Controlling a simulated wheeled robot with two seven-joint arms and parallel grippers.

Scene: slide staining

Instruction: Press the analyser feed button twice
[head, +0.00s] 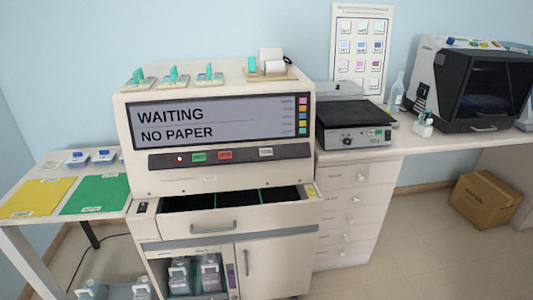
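The analyser (222,184) is a large cream cabinet in the middle of the head view. Its screen (218,120) reads "WAITING" and "NO PAPER". On the dark strip below the screen are a green button (199,157), a red button (225,155) and a white button (266,152). Their labels are too small to read, so I cannot tell which is the feed button. A small lamp glows at the strip's left end. A white paper roll (274,67) sits in a holder on top of the analyser. Neither of my grippers is in view.
A drawer (228,223) with dark compartments stands open below the panel. Several teal-handled items stand on top of the analyser. A side table on the left holds a yellow mat (37,197) and a green mat (94,193). A black-topped device (352,122) stands on the right counter.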

